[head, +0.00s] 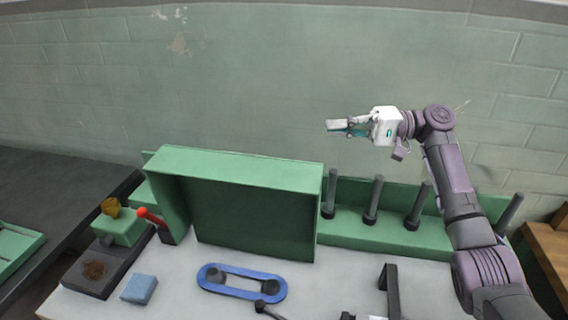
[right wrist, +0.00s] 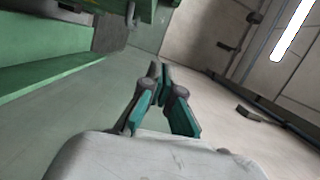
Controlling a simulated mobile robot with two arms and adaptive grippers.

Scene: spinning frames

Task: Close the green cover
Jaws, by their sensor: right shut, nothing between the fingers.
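The green cover (head: 240,172) is a box-like lid that stands raised at the back of the light work surface in the head view, its dark hollow side facing me. My right gripper (head: 334,126) is shut and empty, in the air above and to the right of the cover's top right corner, apart from it. In the right wrist view the gripper's fingertips (right wrist: 160,72) meet, with a green structure at the upper left. My left gripper is not in view.
A green base with upright dark spindles (head: 372,200) stands right of the cover. A red-tipped lever (head: 152,218) is at its left. A blue belt loop (head: 241,283), a blue block (head: 139,289) and a dark bracket (head: 391,290) lie in front. The wall is behind.

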